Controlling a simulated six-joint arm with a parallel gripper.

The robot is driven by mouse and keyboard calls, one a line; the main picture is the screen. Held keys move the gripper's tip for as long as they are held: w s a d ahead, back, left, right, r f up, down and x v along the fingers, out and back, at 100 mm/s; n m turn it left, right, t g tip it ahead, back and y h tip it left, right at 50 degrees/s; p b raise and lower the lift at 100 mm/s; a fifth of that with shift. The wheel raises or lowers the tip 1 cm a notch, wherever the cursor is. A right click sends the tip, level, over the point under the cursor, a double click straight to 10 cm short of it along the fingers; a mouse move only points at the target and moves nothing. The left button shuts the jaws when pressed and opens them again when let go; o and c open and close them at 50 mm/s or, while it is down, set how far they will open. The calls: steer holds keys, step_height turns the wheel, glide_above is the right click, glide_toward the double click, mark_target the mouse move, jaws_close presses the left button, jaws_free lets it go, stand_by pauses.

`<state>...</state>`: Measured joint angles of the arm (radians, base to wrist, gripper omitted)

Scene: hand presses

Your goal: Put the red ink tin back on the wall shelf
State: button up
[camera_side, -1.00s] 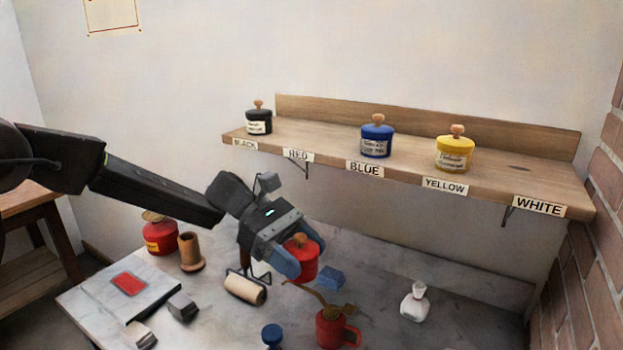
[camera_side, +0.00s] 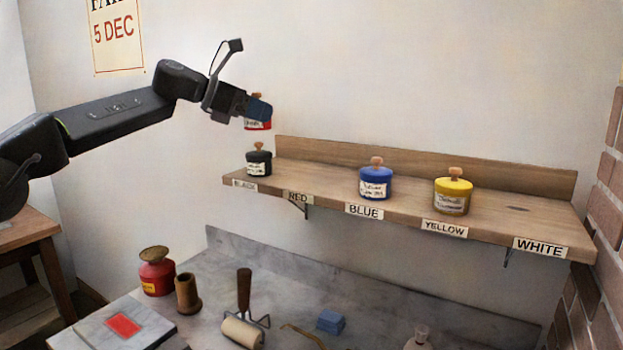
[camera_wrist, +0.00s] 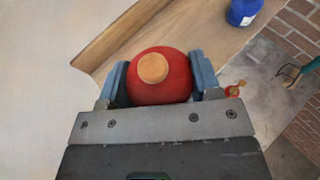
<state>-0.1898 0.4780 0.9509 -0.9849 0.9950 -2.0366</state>
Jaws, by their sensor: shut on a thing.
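My gripper (camera_side: 260,110) is shut on the red ink tin (camera_side: 258,125) and holds it in the air above the black tin, at the left end of the wall shelf (camera_side: 515,207). In the wrist view the tin (camera_wrist: 160,85) sits between the two blue fingers, with its round wooden knob facing the camera. In the side view the fingers hide much of the tin. The RED label (camera_side: 298,197) is on the shelf's front edge, and the shelf top behind it is bare.
A black tin (camera_side: 258,163), a blue tin (camera_side: 376,182) and a yellow tin (camera_side: 453,195) stand on the shelf. The place above the WHITE label (camera_side: 540,247) is empty. Below, the bench holds a roller (camera_side: 243,331), a red can (camera_side: 156,275) and a blue block (camera_side: 331,321).

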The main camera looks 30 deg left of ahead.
glide_above(312, 184)
step_height(312, 184, down, 7)
steer(key=shift+r, duration=0.15)
steer(key=shift+f, duration=1.95)
steer(key=shift+f, duration=0.15)
steer(key=o, duration=1.1)
steer(key=shift+s, duration=0.1)
steer(key=v, duration=1.2)
